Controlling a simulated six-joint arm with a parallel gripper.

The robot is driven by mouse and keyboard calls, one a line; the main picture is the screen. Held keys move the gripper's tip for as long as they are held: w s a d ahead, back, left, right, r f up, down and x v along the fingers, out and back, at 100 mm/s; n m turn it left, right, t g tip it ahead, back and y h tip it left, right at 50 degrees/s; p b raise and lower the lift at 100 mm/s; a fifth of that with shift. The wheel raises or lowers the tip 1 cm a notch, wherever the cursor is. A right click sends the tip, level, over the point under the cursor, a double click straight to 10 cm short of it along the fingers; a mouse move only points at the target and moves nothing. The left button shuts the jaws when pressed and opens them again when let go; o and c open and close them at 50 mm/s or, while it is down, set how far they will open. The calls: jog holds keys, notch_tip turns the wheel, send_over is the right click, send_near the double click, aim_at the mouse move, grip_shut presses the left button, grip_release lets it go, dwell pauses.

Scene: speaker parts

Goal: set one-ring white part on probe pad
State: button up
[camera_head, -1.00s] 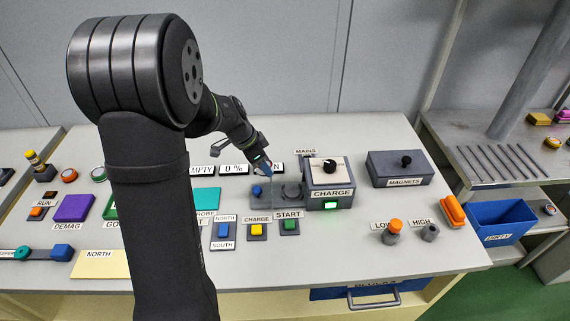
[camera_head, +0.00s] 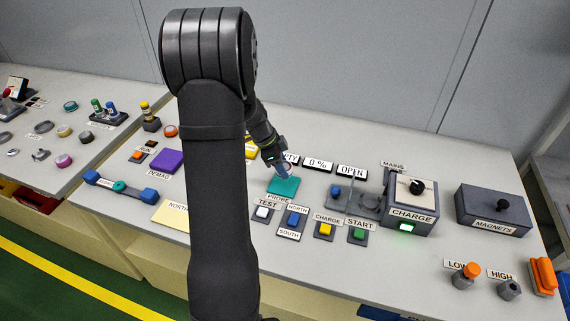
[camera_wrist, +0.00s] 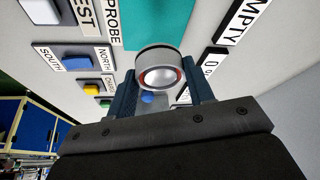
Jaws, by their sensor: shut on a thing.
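My gripper (camera_head: 283,170) is shut on a small round part (camera_wrist: 160,72), which sits between the two blue-grey fingers in the wrist view. The part has a pale domed face, a red-orange inner edge and a dark band around a whitish rim. Its ring count is hard to tell. The probe pad (camera_head: 284,187) is a flat teal square behind the PROBE label. It also shows at the top of the wrist view (camera_wrist: 165,25). The gripper is over the pad's back part in the head view. I cannot tell whether the part touches the pad.
TEST button (camera_head: 262,212), NORTH/SOUTH switch (camera_head: 292,219), yellow CHARGE button (camera_head: 325,230) and green START button (camera_head: 358,234) stand in front. The 0 % sign (camera_head: 318,164) is behind. The CHARGE box (camera_head: 412,204) shows a lit green light. The pad's teal top looks otherwise clear.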

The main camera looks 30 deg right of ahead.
aim_at(282, 184)
jog(key=shift+f, duration=0.15)
jog(key=shift+f, duration=2.35)
jog(key=shift+f, duration=0.3)
jog(key=o, duration=1.3)
jog(key=v, duration=1.7)
jog(key=shift+r, duration=0.2)
jog(key=x, duration=1.7)
jog(key=shift+f, duration=0.25)
jog(key=shift+r, duration=0.2)
